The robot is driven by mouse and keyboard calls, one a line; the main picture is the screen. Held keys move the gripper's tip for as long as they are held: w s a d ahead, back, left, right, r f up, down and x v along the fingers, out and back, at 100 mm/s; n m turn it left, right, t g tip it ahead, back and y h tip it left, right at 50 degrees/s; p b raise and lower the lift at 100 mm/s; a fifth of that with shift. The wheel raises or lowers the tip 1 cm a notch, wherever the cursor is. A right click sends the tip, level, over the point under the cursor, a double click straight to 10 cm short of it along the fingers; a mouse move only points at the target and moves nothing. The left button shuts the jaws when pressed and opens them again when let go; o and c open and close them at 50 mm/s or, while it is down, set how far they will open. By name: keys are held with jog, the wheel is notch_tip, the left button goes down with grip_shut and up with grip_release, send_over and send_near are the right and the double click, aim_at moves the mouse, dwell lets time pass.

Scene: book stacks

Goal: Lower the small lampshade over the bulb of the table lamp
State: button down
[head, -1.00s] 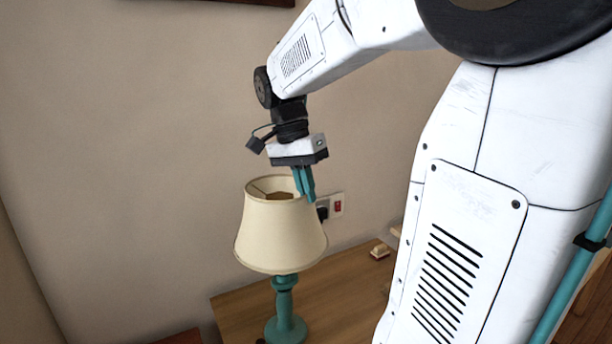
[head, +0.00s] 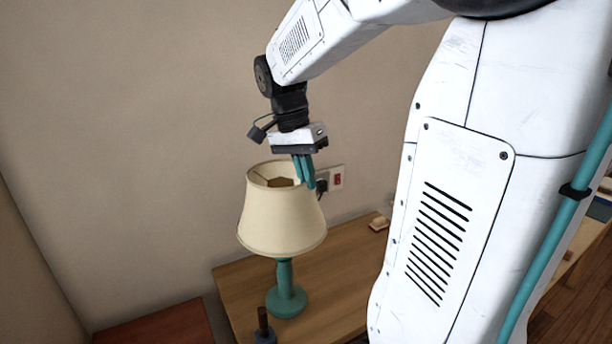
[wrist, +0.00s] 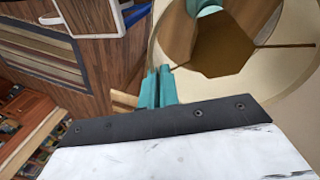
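The cream lampshade (head: 275,222) hangs upright around the top of the teal table lamp (head: 287,298). The lamp's base and lower stem show below it; its upper part and the bulb are hidden inside the shade. My gripper (head: 304,172) is above the shade's right side, its teal fingers pointing down and close together on the upper rim. In the wrist view the fingers (wrist: 157,88) pinch the rim of the shade (wrist: 285,95). A brown hexagonal piece with thin arms shows inside the shade. I cannot tell whether the shade rests on the lamp.
The lamp stands on a wooden table (head: 330,290) against a beige wall. A wall socket with a red switch (head: 338,179) is close behind my fingers. A dark-handled object (head: 264,325) stands near the lamp base. A small wooden block (head: 378,223) lies at the back right.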

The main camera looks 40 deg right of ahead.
jog(key=shift+f, duration=0.2)
jog(key=w+x, duration=0.1)
jog(key=x, duration=0.5)
jog(key=shift+w+a+f, duration=0.2)
jog(key=shift+a+f, duration=0.05)
jog(key=shift+f, duration=0.2)
dwell(1.4)
dwell(0.4)
jog(key=c, duration=1.6)
grip_release()
jog(key=v, duration=0.7)
jog(key=shift+w+a+r, duration=0.1)
jog(key=shift+w+r, duration=0.05)
jog(key=shift+r, duration=0.2)
